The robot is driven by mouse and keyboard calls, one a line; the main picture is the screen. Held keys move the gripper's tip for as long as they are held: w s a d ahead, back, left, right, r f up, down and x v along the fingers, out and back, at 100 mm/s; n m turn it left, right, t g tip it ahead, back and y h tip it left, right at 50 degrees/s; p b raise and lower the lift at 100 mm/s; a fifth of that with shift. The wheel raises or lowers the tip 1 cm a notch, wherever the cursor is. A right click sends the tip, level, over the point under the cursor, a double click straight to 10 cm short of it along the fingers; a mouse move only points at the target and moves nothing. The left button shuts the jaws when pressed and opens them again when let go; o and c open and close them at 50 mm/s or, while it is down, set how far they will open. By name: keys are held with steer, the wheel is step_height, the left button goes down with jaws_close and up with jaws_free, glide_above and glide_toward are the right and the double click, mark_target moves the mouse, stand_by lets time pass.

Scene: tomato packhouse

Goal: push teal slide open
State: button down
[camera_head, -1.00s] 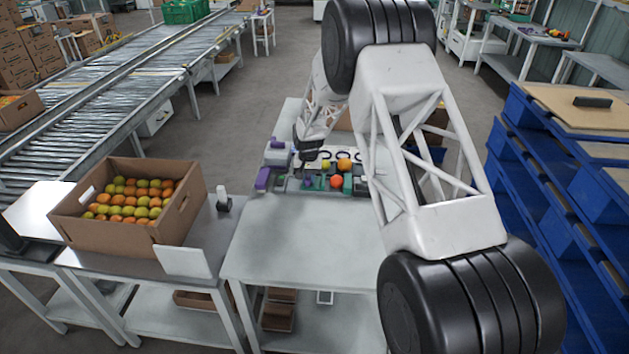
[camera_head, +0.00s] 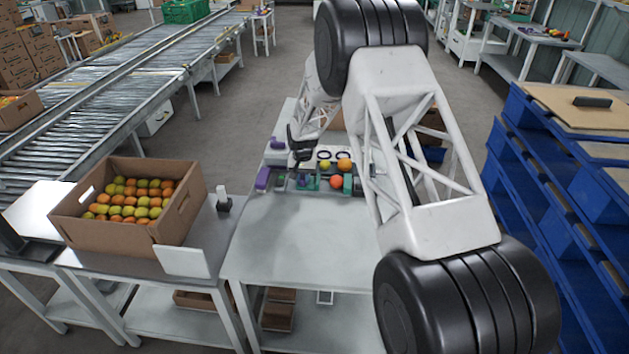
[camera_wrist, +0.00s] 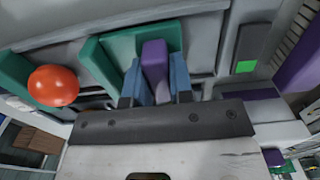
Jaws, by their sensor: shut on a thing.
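In the wrist view my gripper (camera_wrist: 156,72) has its two blue fingers closed on the sides of a purple block (camera_wrist: 154,60). A teal piece (camera_wrist: 111,49) with raised walls, which looks like the teal slide, lies just beyond and around the block; I cannot tell whether they touch. Another teal piece (camera_wrist: 12,72) is at the left edge, beside an orange-red ball (camera_wrist: 53,86). In the head view my gripper (camera_head: 300,152) is small, over the left part of the fixture on the white table. A teal part (camera_head: 312,182) shows there; how far the slide is open is unclear.
A purple block (camera_head: 263,178) stands at the fixture's left end. A red-orange ball (camera_head: 336,182) and an orange ball (camera_head: 344,165) sit at its right. The white table's (camera_head: 290,235) near half is clear. A fruit box (camera_head: 180,225) stands left.

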steer(key=shift+s+a+f, duration=0.25)
steer(key=shift+a+f, duration=0.15)
steer(key=shift+f, duration=0.05)
stand_by(0.4)
steer(key=c, duration=1)
jaws_free()
steer(key=shift+c, duration=0.2)
steer(key=shift+a, duration=0.35)
steer(key=shift+r, duration=0.1)
steer(key=shift+w+r, duration=0.15)
steer(key=shift+r, duration=0.8)
steer(key=shift+w+r, duration=0.1)
steer(key=shift+r, duration=1.5)
steer(key=shift+r, duration=0.1)
step_height(320, 180, up, 7)
